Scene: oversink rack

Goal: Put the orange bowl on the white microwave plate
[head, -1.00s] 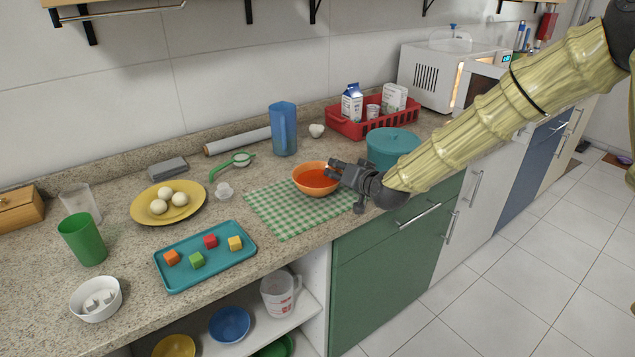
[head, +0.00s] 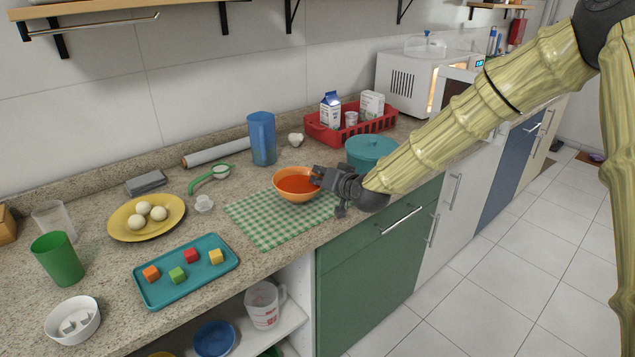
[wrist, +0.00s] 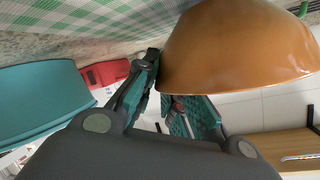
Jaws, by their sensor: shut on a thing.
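The orange bowl (head: 296,194) holds red-orange liquid and is over the back of the green checkered cloth (head: 262,222). My gripper (head: 318,176) is shut on its right rim; the bowl looks roughly level and slightly above the cloth. In the wrist view the bowl's outer side (wrist: 235,45) fills the upper right, between and beyond the fingers (wrist: 170,90). The white microwave (head: 403,82) stands at the far right end of the counter, its door (head: 455,88) open and its inside lit. I cannot make out the microwave plate.
A teal pot (head: 370,150) stands right behind my gripper. A red crate (head: 322,135) with cartons is at the back, before the microwave. A blue jug (head: 262,140), a yellow plate (head: 120,232) and a teal tray (head: 150,295) are to the left. A clear dome (head: 425,47) sits on the microwave.

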